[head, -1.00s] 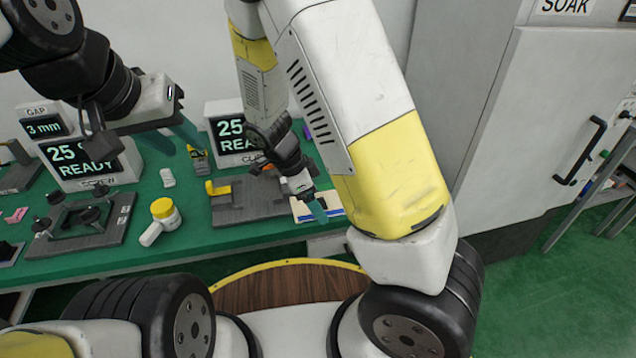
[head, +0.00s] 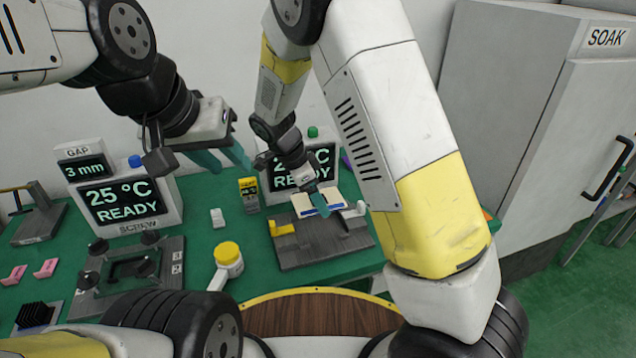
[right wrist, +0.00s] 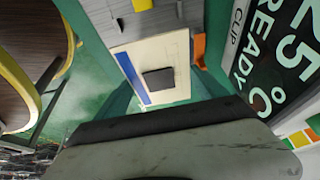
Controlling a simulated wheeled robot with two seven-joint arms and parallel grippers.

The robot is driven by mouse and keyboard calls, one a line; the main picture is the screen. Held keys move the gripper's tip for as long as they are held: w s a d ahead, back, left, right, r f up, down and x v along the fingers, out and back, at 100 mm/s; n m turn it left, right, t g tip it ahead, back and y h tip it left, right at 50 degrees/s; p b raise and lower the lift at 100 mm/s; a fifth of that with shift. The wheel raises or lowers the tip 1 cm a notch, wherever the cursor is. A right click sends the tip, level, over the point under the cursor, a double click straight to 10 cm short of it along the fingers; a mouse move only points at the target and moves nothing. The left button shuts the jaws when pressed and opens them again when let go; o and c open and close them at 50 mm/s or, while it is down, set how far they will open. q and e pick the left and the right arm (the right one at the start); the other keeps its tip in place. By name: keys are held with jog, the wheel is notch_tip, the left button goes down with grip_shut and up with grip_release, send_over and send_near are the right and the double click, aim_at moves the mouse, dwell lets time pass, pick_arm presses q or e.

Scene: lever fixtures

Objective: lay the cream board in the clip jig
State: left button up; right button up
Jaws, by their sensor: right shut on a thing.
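The cream board (head: 312,205), with a blue stripe on one edge, is between the fingers of my right gripper (head: 324,203). It overlaps the back part of the grey clip jig (head: 318,250); I cannot tell whether it touches it. The jig has a yellow clip (head: 282,229) at its left. In the right wrist view the board (right wrist: 137,53) shows a dark square in its middle, and the jig (right wrist: 120,14) lies beyond it. My left gripper (head: 222,160) is open and empty, in the air left of the jig.
The CLIP display (head: 325,160) stands close behind the jig. A yellow-capped bottle (head: 229,258) stands left of the jig. The screw jig (head: 130,268) and its display (head: 125,200) are further left. A tall grey SOAK cabinet (head: 540,120) is at the right.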

jog(key=shift+f, duration=0.15)
jog(key=shift+f, duration=4.25)
